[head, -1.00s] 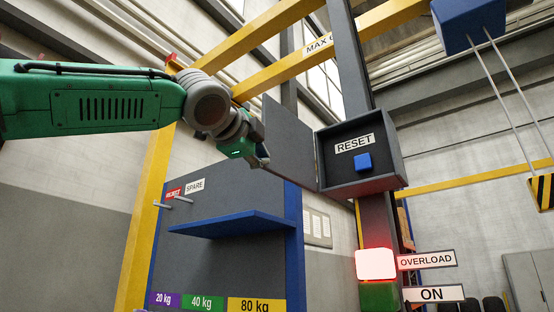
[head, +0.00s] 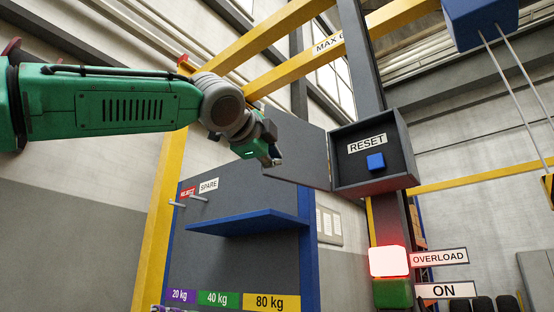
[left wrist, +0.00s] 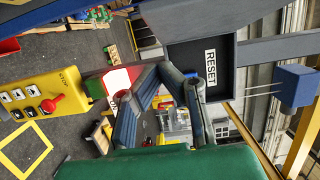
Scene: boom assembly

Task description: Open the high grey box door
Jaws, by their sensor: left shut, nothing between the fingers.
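The high grey box (head: 402,160) is mounted on a dark post at the right of the head view. Its front is open and shows a blue button under a RESET label. Its grey door (head: 302,150) stands swung out to the left from the box's left edge. My left gripper (head: 274,160) is shut and empty at the door's outer left edge; whether it touches the door is unclear. In the left wrist view its dark fingers (left wrist: 158,72) meet in front of the open box (left wrist: 184,56). My right gripper is in neither view.
Below are a blue shelf (head: 250,222) on a grey panel and a lit red OVERLOAD lamp (head: 388,261) above a green one. Yellow beams (head: 300,72) cross behind my arm. A blue block (head: 480,22) with hanging rods is at upper right.

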